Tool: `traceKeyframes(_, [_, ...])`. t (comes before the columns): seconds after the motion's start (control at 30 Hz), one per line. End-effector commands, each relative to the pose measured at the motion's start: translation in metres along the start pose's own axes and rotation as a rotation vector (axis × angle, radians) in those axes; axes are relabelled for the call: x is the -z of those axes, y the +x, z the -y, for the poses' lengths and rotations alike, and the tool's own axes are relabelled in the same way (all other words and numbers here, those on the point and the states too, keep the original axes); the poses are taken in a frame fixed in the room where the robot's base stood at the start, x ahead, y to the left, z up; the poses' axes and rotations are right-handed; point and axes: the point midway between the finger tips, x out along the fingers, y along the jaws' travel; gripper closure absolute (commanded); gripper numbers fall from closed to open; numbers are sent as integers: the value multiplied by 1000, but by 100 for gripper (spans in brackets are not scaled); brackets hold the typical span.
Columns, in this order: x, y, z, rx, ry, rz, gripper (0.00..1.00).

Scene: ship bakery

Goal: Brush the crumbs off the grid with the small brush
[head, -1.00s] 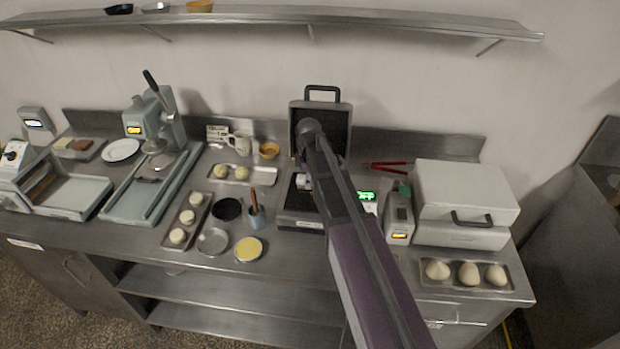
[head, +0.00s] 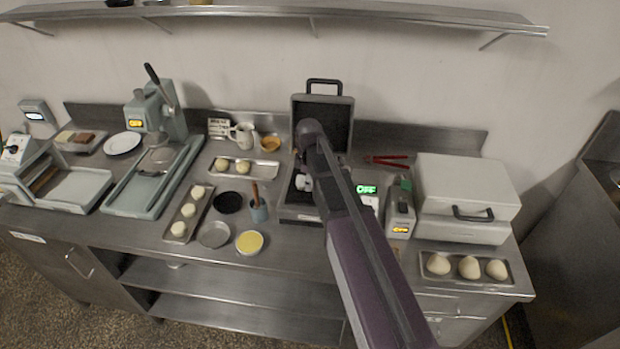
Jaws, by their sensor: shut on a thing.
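The open grid iron stands at the middle of the counter, its dark lid (head: 337,112) upright and its lower grid part (head: 300,213) flat in front. My arm crosses over it and hides much of the grid; I cannot make out crumbs. My gripper (head: 303,183) shows only as a small pale part beside the arm, low over the grid. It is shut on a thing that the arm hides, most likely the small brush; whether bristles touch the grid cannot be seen.
Left of the iron are a black round dish (head: 229,202), a yellow-filled tin (head: 250,242) and a tray of dough balls (head: 178,230). Right are a green-lit display (head: 367,189), red tongs (head: 387,161), a grey box with lid (head: 467,186) and an egg-shaped dough tray (head: 428,270).

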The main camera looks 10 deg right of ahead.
Motion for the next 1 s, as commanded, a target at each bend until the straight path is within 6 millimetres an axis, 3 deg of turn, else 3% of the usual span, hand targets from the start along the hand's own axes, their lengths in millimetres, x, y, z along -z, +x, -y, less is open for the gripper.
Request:
traceKeyframes(0.47, [0, -4, 0, 0, 0, 0, 88])
traceKeyframes(1.0, [0, -43, 0, 0, 0, 0, 88])
